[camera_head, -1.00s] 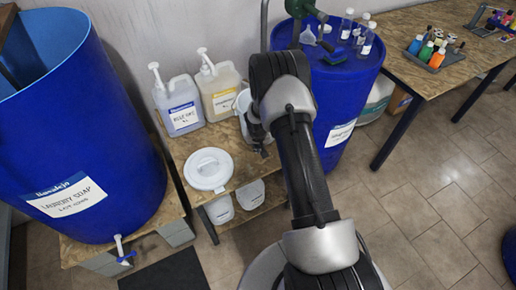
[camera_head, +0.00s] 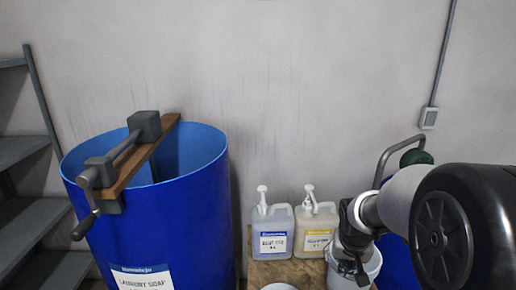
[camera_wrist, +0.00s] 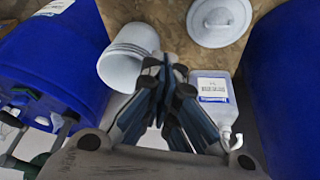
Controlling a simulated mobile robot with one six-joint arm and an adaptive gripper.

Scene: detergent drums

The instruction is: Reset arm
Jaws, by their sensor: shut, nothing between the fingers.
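My gripper (camera_head: 356,266) hangs at the lower right of the head view, pointing down, in front of a white bucket (camera_head: 375,270) that it partly hides. In the wrist view my gripper (camera_wrist: 165,75) has its fingers together and nothing between them. White buckets (camera_wrist: 128,55), apparently stacked, show just left of the fingertips. A pump jug (camera_wrist: 213,95) shows right of the fingers. I cannot tell whether the gripper touches the bucket. My arm crosses the right side of the head view.
A large blue drum (camera_head: 175,235) with a crank on a wooden bar (camera_head: 148,158) stands at the left. Two pump jugs (camera_head: 272,235) (camera_head: 314,232) stand on a wooden bench near the wall. A second blue drum (camera_head: 396,262) is mostly hidden behind my arm. A white lid (camera_wrist: 220,22) lies on the bench.

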